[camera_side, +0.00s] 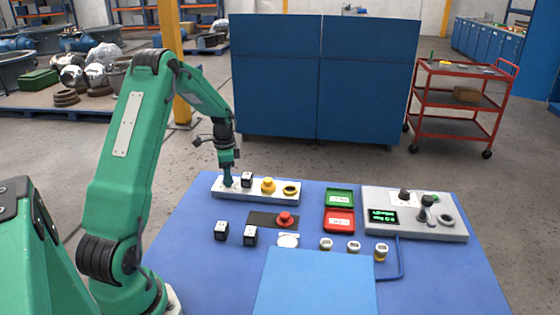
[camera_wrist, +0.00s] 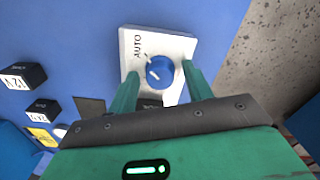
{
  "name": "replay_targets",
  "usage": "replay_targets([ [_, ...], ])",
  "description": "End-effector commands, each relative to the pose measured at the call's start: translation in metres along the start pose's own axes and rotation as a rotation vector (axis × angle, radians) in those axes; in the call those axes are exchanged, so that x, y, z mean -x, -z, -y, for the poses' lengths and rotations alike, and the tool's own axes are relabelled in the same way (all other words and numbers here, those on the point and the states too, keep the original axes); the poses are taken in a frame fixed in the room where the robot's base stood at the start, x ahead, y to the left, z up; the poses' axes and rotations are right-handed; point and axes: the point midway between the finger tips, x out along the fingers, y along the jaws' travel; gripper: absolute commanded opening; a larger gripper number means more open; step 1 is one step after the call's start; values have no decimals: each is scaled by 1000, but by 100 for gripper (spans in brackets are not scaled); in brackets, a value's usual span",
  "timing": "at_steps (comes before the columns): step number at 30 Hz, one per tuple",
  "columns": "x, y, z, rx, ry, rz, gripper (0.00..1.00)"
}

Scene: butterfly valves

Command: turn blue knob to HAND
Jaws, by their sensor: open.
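The blue knob (camera_wrist: 160,71) sits on a white panel (camera_wrist: 128,43) in the wrist view, with the word AUTO printed beside its upper left. A light mark shows on the knob, but its exact pointing is too small to tell. No HAND label is readable. My gripper (camera_wrist: 161,76) is open, with one green finger on each side of the knob and gaps visible between. In the side view my gripper (camera_side: 228,178) points down at the left end of the white panel (camera_side: 256,195) and hides most of the knob.
Right of the knob on the panel are a black cube (camera_side: 246,180), a yellow button (camera_side: 268,185) and a yellow-black part (camera_side: 291,189). Green (camera_side: 339,197) and red (camera_side: 339,220) trays and a grey console (camera_side: 440,228) lie right.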

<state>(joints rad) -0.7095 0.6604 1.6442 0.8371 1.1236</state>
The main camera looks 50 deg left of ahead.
Motion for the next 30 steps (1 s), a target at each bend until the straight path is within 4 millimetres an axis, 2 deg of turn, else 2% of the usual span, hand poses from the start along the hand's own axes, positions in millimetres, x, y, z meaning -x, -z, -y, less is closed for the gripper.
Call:
replay_targets([
  [5,0,0,0,0,0,0,50],
  [8,0,0,0,0,0,0,35],
  [12,0,0,0,0,0,0,7],
  [13,0,0,0,0,0,0,6],
  [22,0,0,0,21,0,0,6],
  [30,1,0,0,130,0,0,6],
])
